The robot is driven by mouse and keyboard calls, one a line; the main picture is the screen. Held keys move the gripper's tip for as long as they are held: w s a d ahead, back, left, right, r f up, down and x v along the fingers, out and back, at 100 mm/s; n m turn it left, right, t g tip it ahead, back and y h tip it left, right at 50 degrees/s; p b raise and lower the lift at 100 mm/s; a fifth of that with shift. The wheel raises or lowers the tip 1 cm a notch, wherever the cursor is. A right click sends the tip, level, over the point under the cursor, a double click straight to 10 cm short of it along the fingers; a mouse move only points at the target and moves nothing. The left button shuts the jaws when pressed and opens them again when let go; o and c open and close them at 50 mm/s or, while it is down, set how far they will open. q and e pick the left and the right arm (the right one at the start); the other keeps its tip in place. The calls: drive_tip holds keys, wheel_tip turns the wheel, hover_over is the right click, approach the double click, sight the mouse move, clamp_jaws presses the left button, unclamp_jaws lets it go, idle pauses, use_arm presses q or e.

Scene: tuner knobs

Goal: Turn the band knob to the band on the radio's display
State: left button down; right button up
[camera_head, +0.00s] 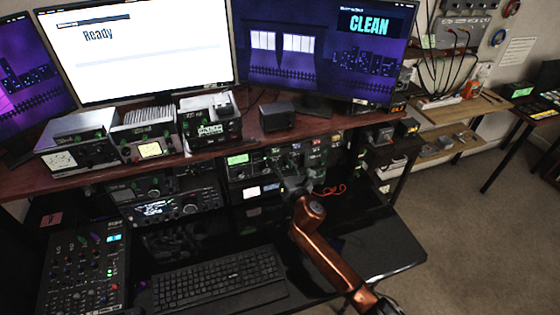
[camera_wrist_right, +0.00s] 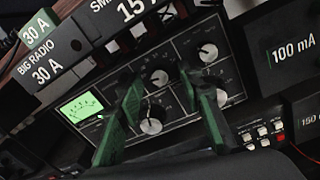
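One knob (camera_wrist_right: 159,77) shows between the fingertips, and a larger knob (camera_wrist_right: 152,120) shows lower between the fingers. I cannot tell whether either finger touches a knob. Two more knobs, upper (camera_wrist_right: 208,52) and lower (camera_wrist_right: 222,98), are to the right. In the head view the green meter (camera_head: 238,159) is left of my right gripper (camera_head: 300,185). A radio's lit display (camera_head: 152,209) is too small to read. My left gripper is out of view.
A shelf (camera_head: 40,181) with several meter boxes runs above the tuner. A keyboard (camera_head: 215,278) and a mixer (camera_head: 82,270) lie on the desk. Labelled boxes (camera_wrist_right: 290,50) flank the tuner at the right. A red cable (camera_head: 330,190) is beside my right gripper.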

clamp_jaws()
idle(0.4)
drive_tip(key=shift+m+p, duration=0.35)
drive_tip(key=shift+m, duration=2.55)
unclamp_jaws()
drive_tip(key=shift+s+d, duration=0.1)
